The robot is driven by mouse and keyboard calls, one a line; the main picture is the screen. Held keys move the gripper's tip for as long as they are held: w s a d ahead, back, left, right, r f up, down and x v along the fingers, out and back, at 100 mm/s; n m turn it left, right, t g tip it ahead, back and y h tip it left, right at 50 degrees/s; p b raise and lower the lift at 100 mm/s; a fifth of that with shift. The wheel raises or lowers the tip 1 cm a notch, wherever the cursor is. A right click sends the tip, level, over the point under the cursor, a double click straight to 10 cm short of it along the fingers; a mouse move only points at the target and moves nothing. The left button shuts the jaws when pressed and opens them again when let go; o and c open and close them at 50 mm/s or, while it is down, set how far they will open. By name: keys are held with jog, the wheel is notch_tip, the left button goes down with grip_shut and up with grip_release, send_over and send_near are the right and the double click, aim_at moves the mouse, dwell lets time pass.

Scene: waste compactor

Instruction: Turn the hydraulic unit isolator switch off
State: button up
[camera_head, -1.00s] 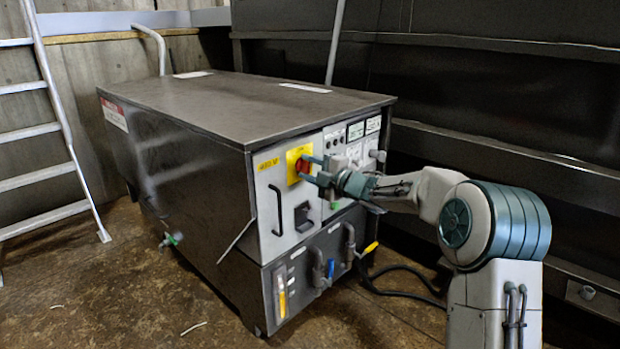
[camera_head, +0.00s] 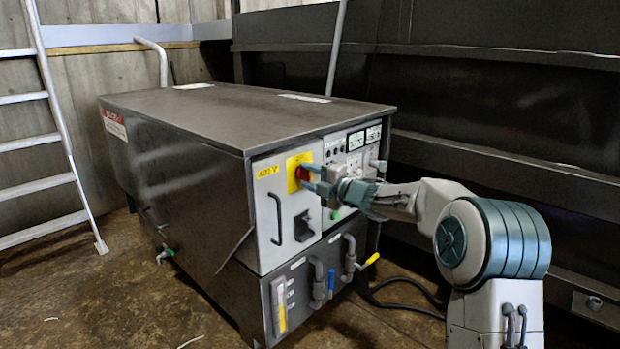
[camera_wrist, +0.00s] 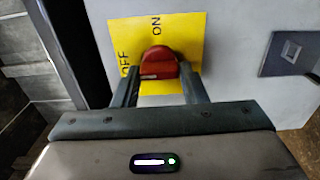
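The isolator switch is a red knob (camera_wrist: 158,64) on a yellow plate (camera_wrist: 194,40) marked ON and OFF in the wrist view. The knob's rounded end is towards ON. In the head view the red knob (camera_head: 302,173) is on the front panel of the cabinet. My gripper (camera_wrist: 159,72) has one finger on each side of the knob. The fingers are parted, with a thin strip of yellow showing by the left one. Contact on the right side is unclear.
The dark cabinet (camera_head: 190,150) carries a door handle (camera_head: 275,218), pipes with a yellow-handled valve (camera_head: 370,260), and gauges beside the switch. A dark wall (camera_head: 480,120) stands behind my arm. A ladder (camera_head: 62,120) leans at the left. Open floor (camera_head: 150,300) lies in front of the ladder.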

jog(key=shift+o, duration=1.4)
jog(key=p+v, duration=0.3)
jog(key=v, duration=1.1)
jog(key=shift+w, duration=0.1)
